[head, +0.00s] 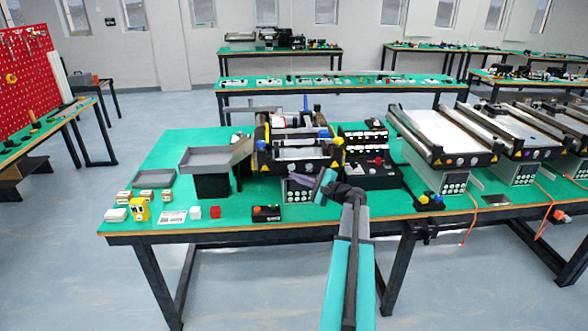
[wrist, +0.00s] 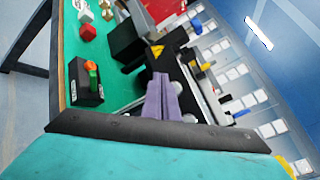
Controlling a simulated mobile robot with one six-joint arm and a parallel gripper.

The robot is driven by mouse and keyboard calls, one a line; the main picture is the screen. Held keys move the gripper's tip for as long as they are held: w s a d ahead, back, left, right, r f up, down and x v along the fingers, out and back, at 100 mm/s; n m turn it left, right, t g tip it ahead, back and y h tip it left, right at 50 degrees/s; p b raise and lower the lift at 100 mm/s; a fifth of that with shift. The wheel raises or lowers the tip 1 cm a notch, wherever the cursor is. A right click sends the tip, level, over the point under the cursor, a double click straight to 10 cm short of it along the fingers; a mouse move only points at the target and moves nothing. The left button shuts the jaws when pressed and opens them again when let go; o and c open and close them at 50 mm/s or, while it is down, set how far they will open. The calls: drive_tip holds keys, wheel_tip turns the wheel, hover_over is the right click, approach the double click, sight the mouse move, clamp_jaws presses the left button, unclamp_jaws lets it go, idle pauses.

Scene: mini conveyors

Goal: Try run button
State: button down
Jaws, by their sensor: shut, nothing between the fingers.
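A small black button box (head: 267,214) lies near the front edge of the green table in the head view. In the wrist view the box (wrist: 88,97) is at the left, with a green and an orange-red button (wrist: 92,70) on top. My gripper (head: 298,178) has purple fingers that are shut and empty, in front of the middle mini conveyor (head: 298,154). In the wrist view the gripper (wrist: 160,80) points toward the conveyor, apart from the button box. A keypad panel (head: 297,191) under the conveyor is partly hidden by my gripper and arm.
Red (head: 215,212) and white cubes, a yellow item (head: 140,209) and small boxes lie left of the button box. A grey tray (head: 215,155) stands on a black block behind them. Larger conveyors (head: 440,135) stand to the right.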

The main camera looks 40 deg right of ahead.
drive_tip(key=shift+s+a, duration=0.75)
drive_tip(key=shift+s, duration=0.15)
idle(0.3)
